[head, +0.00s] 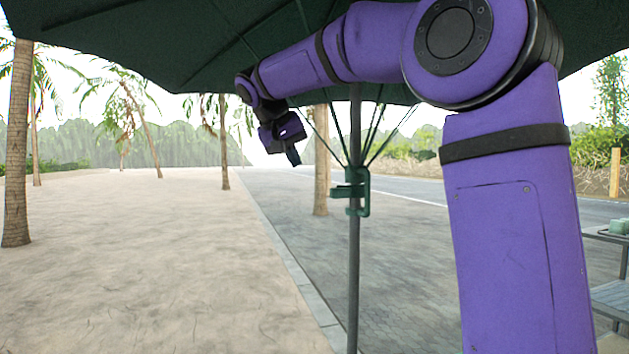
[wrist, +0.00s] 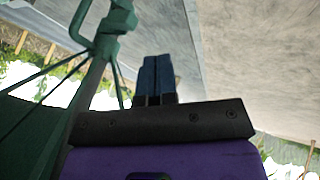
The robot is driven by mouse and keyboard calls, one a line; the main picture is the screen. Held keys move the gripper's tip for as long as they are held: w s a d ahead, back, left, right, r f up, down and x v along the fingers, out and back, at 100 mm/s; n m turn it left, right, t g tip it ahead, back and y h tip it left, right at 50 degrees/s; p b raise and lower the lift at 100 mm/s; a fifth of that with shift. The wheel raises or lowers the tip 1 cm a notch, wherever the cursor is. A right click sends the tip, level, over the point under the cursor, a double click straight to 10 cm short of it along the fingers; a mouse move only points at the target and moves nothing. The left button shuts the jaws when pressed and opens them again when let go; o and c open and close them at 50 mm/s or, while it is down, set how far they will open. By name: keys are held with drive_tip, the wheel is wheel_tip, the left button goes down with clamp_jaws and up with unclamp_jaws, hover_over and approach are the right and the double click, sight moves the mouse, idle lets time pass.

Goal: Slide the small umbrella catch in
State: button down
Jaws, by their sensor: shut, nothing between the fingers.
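The open umbrella's dark green canopy (head: 200,48) spreads overhead on a thin grey pole (head: 354,270). A green runner (head: 354,182) sits around the pole, with a loop handle on its right and a short tab, perhaps the catch (head: 341,191), sticking out to its left. My gripper (head: 295,160) is up and left of the runner, pointing down, apart from it and empty. In the wrist view, its dark blue fingers (wrist: 157,78) are together. The runner (wrist: 116,22) and its loop show there at the upper left, beside the fingers.
Thin ribs fan from the runner up to the canopy, close to my gripper. Palm trunks (head: 320,165) stand behind on sand and paving. A table (head: 610,236) with small green items is at the right edge.

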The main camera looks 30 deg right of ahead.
sight(337, 189)
drive_tip(key=w+d+f, duration=0.1)
drive_tip(key=d+f, duration=0.6)
drive_tip(key=d, duration=0.2)
drive_tip(key=shift+d+f, duration=0.15)
drive_tip(key=shift+f, duration=0.25)
drive_tip(key=d, duration=0.1)
drive_tip(key=s+d, duration=0.1)
drive_tip(key=d, duration=0.1)
drive_tip(key=shift+d, duration=0.2)
drive_tip(key=shift+w+a, duration=0.1)
